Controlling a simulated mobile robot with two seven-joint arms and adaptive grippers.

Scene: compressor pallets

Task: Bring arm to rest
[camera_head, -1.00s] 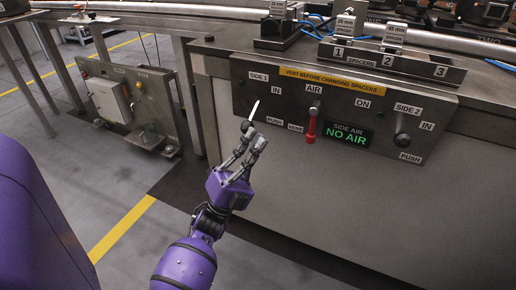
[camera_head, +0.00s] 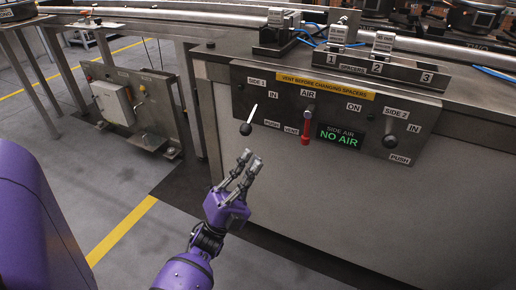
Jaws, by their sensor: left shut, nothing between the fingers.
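My left gripper (camera_head: 248,158) is on a purple arm that comes in from the bottom. It is shut and empty, below and apart from the control panel (camera_head: 350,148). Above its fingertips, the side 1 lever (camera_head: 250,119) shows a white shaft and a black knob at its lower end. The red air handle (camera_head: 305,130) points down toward the vent label. The green display (camera_head: 339,137) reads "SIDE AIR NO AIR". The side 2 lever (camera_head: 390,138) has a dark knob. My right gripper is not in view.
A spacer rack (camera_head: 385,72) with numbered slots stands on the bench top above the panel. A grey box on a metal stand (camera_head: 113,103) is at the left. Open floor with a yellow line (camera_head: 120,230) lies left of the bench.

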